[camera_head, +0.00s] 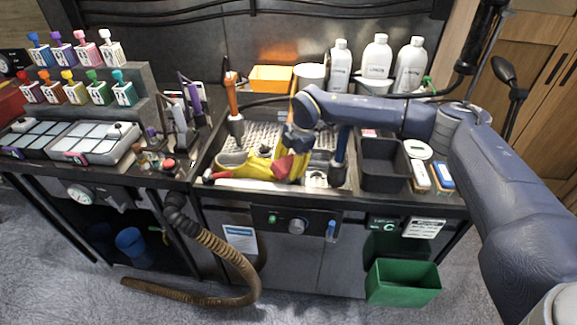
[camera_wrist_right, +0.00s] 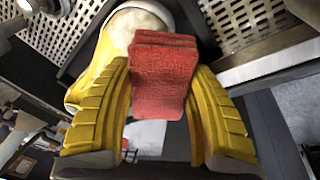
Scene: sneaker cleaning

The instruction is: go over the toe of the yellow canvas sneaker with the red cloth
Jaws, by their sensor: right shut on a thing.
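The yellow canvas sneaker (camera_head: 252,162) lies in the sink tray in the head view. In the right wrist view the yellow sneaker (camera_wrist_right: 90,62) shows at upper left, with a pale rounded part beside the cloth. My right gripper (camera_head: 287,168) has yellow fingers and reaches down at the sneaker's right side. It is shut on the red cloth (camera_wrist_right: 165,65), a folded thick pad held between both fingers. The cloth overlaps the pale part in the wrist view; whether they touch I cannot tell. The gripper and cloth hide part of the sneaker. My left gripper is not in view.
An orange-handled brush (camera_head: 232,97) stands at the sink's left and a blue-handled one (camera_head: 341,147) at its right. A black bin (camera_head: 383,165) sits right of the sink. White bottles (camera_head: 377,57) stand behind. Several colourful small bottles (camera_head: 75,90) stand on a rack at left.

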